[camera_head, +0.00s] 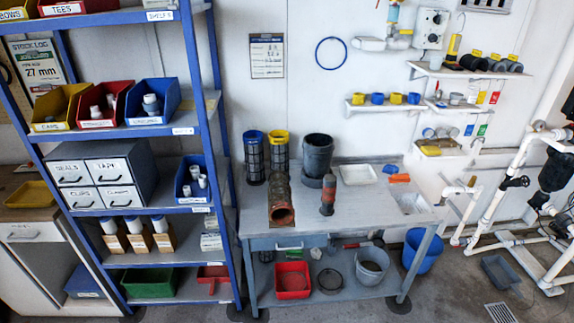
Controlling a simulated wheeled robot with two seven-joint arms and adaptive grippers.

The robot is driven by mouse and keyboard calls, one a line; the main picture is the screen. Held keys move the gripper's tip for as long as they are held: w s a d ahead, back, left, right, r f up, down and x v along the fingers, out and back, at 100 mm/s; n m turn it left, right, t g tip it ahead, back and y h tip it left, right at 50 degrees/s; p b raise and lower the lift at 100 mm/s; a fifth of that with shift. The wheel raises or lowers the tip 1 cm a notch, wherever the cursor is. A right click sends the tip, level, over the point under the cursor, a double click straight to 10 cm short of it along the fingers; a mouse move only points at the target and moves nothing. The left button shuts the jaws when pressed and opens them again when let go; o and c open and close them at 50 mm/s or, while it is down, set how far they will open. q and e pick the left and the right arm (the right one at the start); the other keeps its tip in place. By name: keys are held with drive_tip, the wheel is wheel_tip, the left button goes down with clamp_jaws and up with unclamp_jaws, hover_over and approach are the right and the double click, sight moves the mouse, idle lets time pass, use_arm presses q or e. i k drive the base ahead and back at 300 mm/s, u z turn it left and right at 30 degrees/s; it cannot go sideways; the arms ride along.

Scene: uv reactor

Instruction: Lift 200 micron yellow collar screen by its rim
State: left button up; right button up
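The yellow collar screen (279,158) is a dark mesh cylinder with a yellow rim at its top. It stands upright near the back edge of the grey workbench (335,225). A similar screen with a blue collar (254,160) stands upright close to its left. The lower end of the yellow collar screen is partly hidden by a brownish cylinder in front of it. No micron marking is readable on either screen. Neither of my grippers shows in the head view.
The brownish cylinder (281,195) lies in front of the screens. A dark grey bucket (317,152) stands to their right, with a dark red-topped cylinder (328,193) before it. A blue shelf rack (213,115) borders the bench's left.

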sight(280, 157)
drive_tip(key=u, duration=0.5)
drive_tip(key=k, duration=0.15)
drive_tip(key=z, duration=0.95)
drive_tip(key=i, duration=1.4)
drive_tip(key=u, duration=0.95)
